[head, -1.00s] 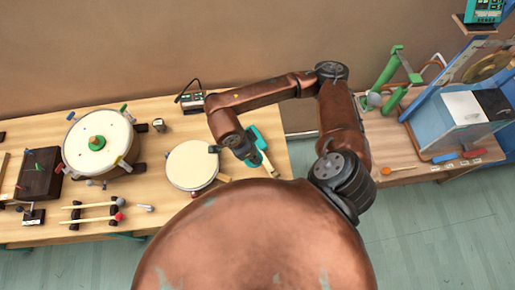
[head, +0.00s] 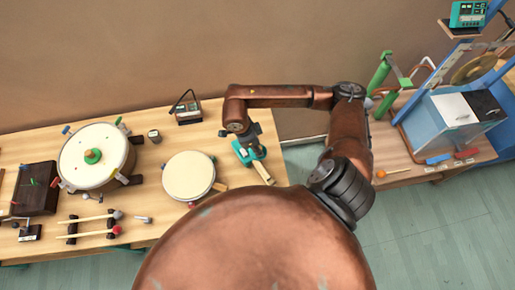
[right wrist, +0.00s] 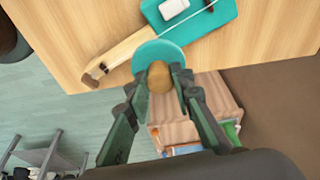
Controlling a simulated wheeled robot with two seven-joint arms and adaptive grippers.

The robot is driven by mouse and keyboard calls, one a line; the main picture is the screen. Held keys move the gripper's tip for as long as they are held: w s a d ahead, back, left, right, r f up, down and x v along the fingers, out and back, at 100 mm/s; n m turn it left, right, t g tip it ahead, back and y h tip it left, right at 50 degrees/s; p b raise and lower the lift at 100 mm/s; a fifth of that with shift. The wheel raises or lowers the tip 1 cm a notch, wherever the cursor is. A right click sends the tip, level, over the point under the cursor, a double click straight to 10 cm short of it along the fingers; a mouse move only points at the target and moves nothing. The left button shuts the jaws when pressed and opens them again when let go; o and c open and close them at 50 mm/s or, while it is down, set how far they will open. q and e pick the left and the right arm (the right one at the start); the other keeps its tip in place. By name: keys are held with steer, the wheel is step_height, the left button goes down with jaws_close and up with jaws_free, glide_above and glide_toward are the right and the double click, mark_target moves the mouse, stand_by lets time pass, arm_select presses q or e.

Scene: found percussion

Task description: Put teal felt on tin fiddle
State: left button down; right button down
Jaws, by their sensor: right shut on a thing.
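The tin fiddle (head: 263,173) lies near the right end of the left table, a teal body with a pale wooden neck. The right wrist view shows its teal body (right wrist: 222,18), with a white block on it, and its neck (right wrist: 118,57). My right gripper (right wrist: 166,78) is shut on a round brown knob (right wrist: 160,78) that stands on the teal felt (right wrist: 156,52), a round disc. The felt overlaps the fiddle's near edge in that view; I cannot tell whether they touch. In the head view my right gripper (head: 252,143) covers part of the fiddle. My left gripper is not in view.
A pale round drum (head: 189,175) stands just left of the fiddle. A larger drum (head: 110,150) with a green felt (head: 92,156), mallets (head: 90,225) and a small meter (head: 186,113) are farther left. A gap separates this table from the right one with a blue-grey box (head: 455,118).

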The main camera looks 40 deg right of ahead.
steer(key=shift+w+d+f, duration=0.35)
steer(key=shift+w+f, duration=0.05)
steer(key=shift+f, duration=0.25)
steer(key=shift+w+d+f, duration=0.35)
steer(key=shift+w+f, duration=0.05)
steer(key=shift+f, duration=0.2)
step_height(320, 180, down, 3)
steer(key=shift+w+d+f+p, duration=0.1)
steer(key=shift+p, duration=0.2)
steer(key=shift+f, duration=0.1)
steer(key=shift+f, duration=0.15)
steer(key=c, duration=1.7)
jaws_free()
steer(key=shift+r, duration=0.25)
steer(key=v, duration=1.1)
steer(key=shift+w+r+b, duration=0.1)
steer(key=shift+r+b, duration=0.3)
